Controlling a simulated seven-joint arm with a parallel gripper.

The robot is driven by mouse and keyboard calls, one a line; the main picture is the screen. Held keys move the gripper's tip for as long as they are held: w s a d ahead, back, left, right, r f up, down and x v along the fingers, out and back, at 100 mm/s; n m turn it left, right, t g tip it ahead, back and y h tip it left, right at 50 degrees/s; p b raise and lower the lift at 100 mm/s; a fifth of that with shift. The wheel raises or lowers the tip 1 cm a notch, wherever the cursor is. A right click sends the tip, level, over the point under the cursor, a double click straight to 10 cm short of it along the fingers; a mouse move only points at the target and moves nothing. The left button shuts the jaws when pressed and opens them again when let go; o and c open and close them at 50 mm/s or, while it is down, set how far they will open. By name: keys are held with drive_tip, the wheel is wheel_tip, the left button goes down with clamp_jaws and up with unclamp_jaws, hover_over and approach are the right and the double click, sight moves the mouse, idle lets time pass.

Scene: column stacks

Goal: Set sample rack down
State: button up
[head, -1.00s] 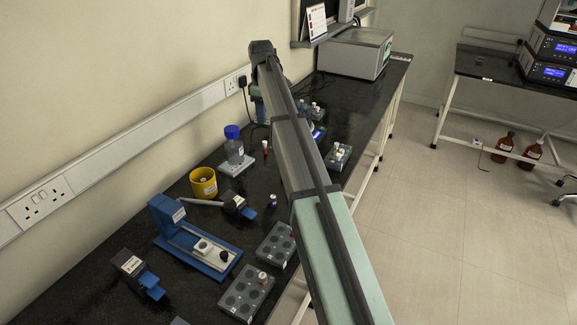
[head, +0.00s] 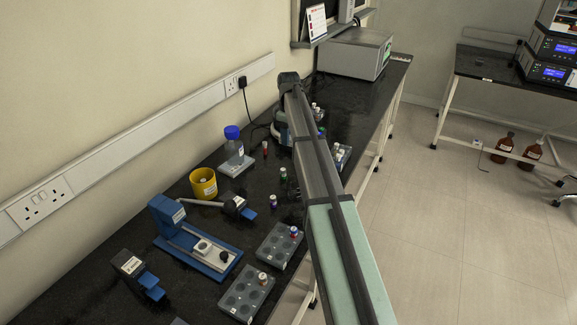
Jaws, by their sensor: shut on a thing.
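My arm reaches from the bottom right to the bench, and its far joint is over the middle of the bench. My gripper and whatever it holds are hidden behind the arm. One grey rack (head: 240,301) with round wells stands at the front of the bench, holding a vial with a reddish-brown cap (head: 262,279). Another grey rack (head: 273,250) stands just behind it, holding a vial with a blue cap (head: 294,231). Farther back, more vials (head: 340,151) show right of the arm, their rack mostly covered. I cannot tell which rack is the task's.
A blue stand (head: 172,222), a yellow tub (head: 203,184), a blue-capped bottle (head: 235,150) and small loose vials (head: 283,174) stand along the bench. A grey box instrument (head: 354,53) stands at the far end.

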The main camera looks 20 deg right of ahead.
sight(288, 165)
drive_tip(key=shift+f, duration=5.2)
drive_tip(key=shift+f, duration=0.15)
drive_tip(key=o, duration=1.1)
wheel_tip(288, 165, up, 12)
drive_tip(key=shift+r, duration=0.15)
